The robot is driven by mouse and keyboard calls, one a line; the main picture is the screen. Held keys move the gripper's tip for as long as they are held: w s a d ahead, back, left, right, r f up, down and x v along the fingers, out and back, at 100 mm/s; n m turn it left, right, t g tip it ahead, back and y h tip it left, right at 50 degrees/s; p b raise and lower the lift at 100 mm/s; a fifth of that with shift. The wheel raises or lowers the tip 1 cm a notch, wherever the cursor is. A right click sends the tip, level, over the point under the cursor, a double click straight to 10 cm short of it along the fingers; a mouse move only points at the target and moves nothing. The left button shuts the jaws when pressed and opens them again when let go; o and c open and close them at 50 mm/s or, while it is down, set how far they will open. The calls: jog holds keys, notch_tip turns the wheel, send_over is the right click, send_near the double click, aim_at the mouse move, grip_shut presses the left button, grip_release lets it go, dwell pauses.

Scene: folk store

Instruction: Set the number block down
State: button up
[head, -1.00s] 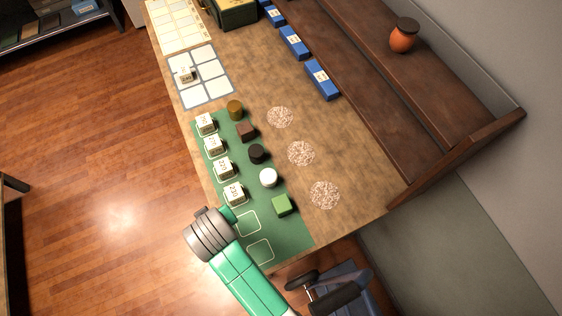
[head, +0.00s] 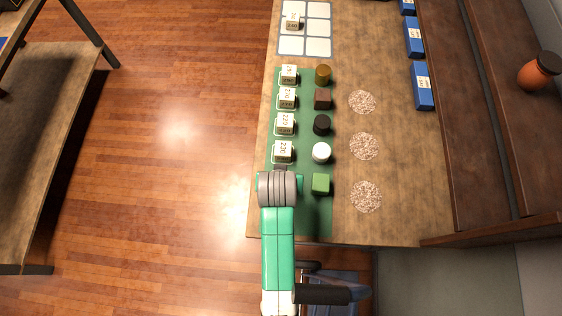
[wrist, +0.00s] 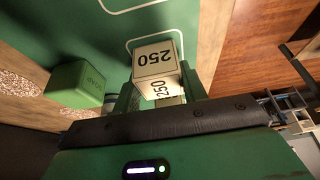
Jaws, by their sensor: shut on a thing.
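The number block (wrist: 156,62) is a white cube with dark edges, marked 250, in the wrist view. My gripper (wrist: 157,92) is shut on it, with a green finger on either side. Beyond the block is a white outlined square (wrist: 128,43) on the green mat (wrist: 60,30). I cannot tell whether the block touches the mat. In the head view my gripper (head: 280,172) is over the near left part of the mat (head: 318,215), just below the 230 block (head: 283,151). My wrist hides the held block there.
Several number blocks stand in a column up the mat's left side. Beside them are a green cube (head: 321,184), a white cylinder (head: 321,152), a black cylinder (head: 322,124) and others. Speckled discs (head: 366,196) lie on the table to the right. Blue boxes (head: 423,86) stand farther back.

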jog(key=o, duration=1)
jog(key=shift+f, duration=0.15)
jog(key=shift+c, duration=0.2)
jog(key=shift+p+v, duration=0.5)
jog(key=shift+v, duration=1.7)
jog(key=shift+w, duration=0.1)
